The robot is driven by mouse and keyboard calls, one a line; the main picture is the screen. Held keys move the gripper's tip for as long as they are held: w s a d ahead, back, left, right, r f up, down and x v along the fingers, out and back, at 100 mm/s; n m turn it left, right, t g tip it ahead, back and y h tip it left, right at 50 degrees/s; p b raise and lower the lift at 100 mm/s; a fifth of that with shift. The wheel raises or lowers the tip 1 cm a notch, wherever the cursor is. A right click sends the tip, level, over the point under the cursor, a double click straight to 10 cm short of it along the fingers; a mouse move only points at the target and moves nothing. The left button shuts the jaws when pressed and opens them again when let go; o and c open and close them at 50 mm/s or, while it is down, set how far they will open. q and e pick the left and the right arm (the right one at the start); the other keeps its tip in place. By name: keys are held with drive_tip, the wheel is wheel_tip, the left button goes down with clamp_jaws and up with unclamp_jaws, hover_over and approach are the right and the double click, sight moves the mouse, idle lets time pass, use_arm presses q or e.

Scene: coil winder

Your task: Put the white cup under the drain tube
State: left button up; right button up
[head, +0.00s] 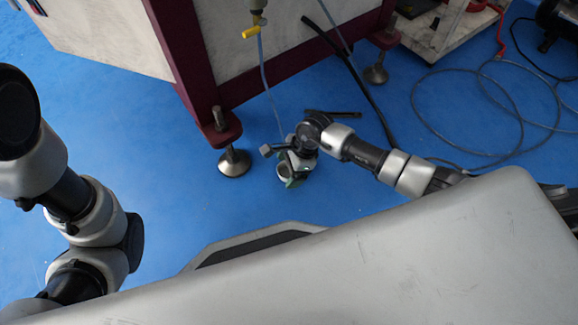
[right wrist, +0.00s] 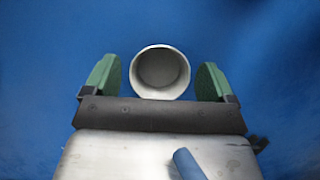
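The white cup (right wrist: 160,73) shows in the right wrist view with its round mouth facing the camera, between the green fingers of my right gripper (right wrist: 160,82). The thin pale drain tube (head: 266,82) hangs from a yellow-handled valve (head: 252,32) down to behind my right wrist. A blue tube piece (right wrist: 188,164) crosses the gripper body in the wrist view. My left gripper is out of view.
The machine's dark red frame (head: 190,60) stands on metal feet, one foot (head: 234,162) just left of my right gripper. A black hose (head: 352,75) and a dark bar (head: 336,114) lie behind the wrist. Grey cables (head: 480,110) loop at right. Blue floor (head: 190,205) is clear at left.

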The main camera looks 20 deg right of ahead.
drive_tip(key=shift+r, duration=0.15)
drive_tip(key=p+v, duration=0.5)
drive_tip(key=v, duration=0.1)
drive_tip(key=shift+r, duration=0.3)
drive_tip(key=shift+d+r+p, duration=0.35)
drive_tip(key=shift+r+p, duration=0.05)
drive_tip(key=shift+p, duration=0.1)
